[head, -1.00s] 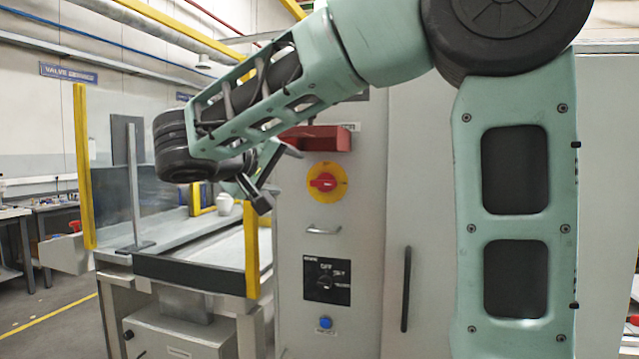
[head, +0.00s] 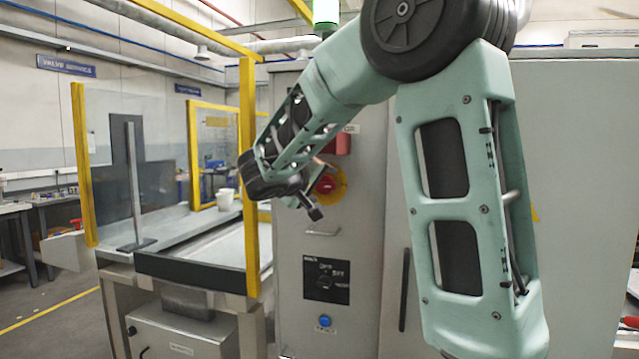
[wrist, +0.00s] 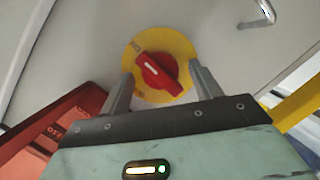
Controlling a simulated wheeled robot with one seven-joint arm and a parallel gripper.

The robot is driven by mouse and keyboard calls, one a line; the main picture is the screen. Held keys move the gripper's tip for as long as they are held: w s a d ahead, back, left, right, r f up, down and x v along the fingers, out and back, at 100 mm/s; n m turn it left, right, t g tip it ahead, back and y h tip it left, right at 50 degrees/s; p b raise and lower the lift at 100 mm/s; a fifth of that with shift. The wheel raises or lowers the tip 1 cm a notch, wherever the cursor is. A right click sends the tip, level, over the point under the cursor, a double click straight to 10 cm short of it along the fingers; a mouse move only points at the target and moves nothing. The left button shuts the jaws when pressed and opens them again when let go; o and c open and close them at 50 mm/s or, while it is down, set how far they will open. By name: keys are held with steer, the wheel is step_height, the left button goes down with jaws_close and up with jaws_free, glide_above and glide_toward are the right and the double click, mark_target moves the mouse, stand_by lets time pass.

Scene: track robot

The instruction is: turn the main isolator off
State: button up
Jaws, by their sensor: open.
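The main isolator is a red rotary knob on a yellow round plate (head: 339,186) on the grey cabinet front. In the head view my gripper (head: 316,212) is in front of its left part and hides some of it. In the wrist view the red knob (wrist: 158,74) lies between and just beyond my two fingertips (wrist: 161,85), with its white mark toward the upper left. My gripper is open, one finger to each side of the knob. I cannot tell whether the fingers touch it.
A red box (wrist: 62,130) on the cabinet is close beside my gripper. A yellow-framed guard (head: 250,180) stands to the left.

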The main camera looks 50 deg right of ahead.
steer(key=c, duration=1)
steer(key=shift+o, duration=0.2)
